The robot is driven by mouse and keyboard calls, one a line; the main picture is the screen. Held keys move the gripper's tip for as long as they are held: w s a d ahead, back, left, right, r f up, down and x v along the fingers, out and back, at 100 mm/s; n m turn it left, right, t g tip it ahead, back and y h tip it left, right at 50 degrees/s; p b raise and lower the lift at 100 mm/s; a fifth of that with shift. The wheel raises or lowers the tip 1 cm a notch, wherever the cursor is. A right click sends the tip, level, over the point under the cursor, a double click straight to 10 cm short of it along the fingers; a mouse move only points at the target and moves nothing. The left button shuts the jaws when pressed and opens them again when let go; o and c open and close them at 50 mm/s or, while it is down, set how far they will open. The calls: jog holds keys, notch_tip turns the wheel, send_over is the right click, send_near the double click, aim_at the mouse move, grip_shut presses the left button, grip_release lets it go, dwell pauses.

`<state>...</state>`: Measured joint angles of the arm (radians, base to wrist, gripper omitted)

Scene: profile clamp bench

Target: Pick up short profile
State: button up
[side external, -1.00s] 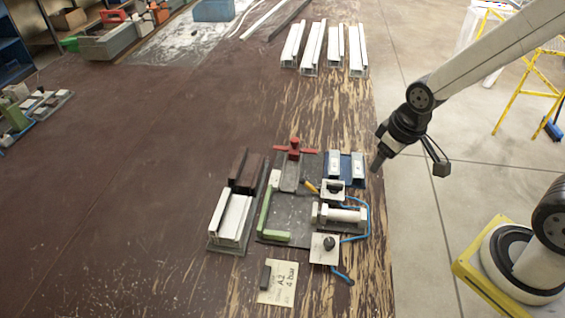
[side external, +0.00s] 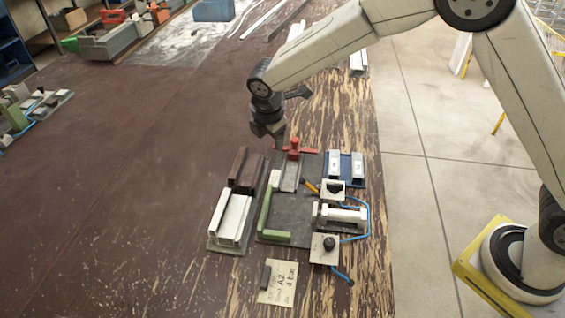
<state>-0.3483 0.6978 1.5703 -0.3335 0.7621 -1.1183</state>
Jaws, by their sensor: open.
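My gripper (side external: 277,138) is open and points down above the bench, just behind the red-handled clamp (side external: 293,148). It appears empty, though its fingers are small and partly unclear here. White profile pieces lie in several places, and I cannot tell for certain which is the short profile. Two short white pieces (side external: 345,167) sit on a blue holder to the right of the clamp. A longer white profile (side external: 233,220) lies on a grey base at the left, with a dark brown block (side external: 246,168) behind it.
The clamp fixture has a green angle stop (side external: 266,222), a white cylinder (side external: 340,215) and blue hose. A card marked A2, 4 bar (side external: 281,284) lies in front.

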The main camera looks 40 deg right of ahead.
aim_at(237, 162)
jog(key=w+a+f+n, duration=0.1)
jog(key=a+n, duration=0.1)
jog(key=w+a+f+n+h, duration=0.1)
jog(key=w+a+n, duration=0.1)
jog(key=a+n, duration=0.1)
jog(key=w+a+f+n, duration=0.1)
jog(key=w+a+n, duration=0.1)
jog(key=a, duration=0.1)
jog(key=shift+a+n+t, duration=0.25)
jog(key=shift+n+t, duration=0.05)
jog(key=shift+t, duration=0.1)
jog(key=shift+d+x, duration=0.15)
jog(key=shift+x, duration=1.8)
jog(key=shift+d+x, duration=0.15)
jog(key=shift+x, duration=1.85)
jog(key=shift+s, duration=0.1)
grip_shut()
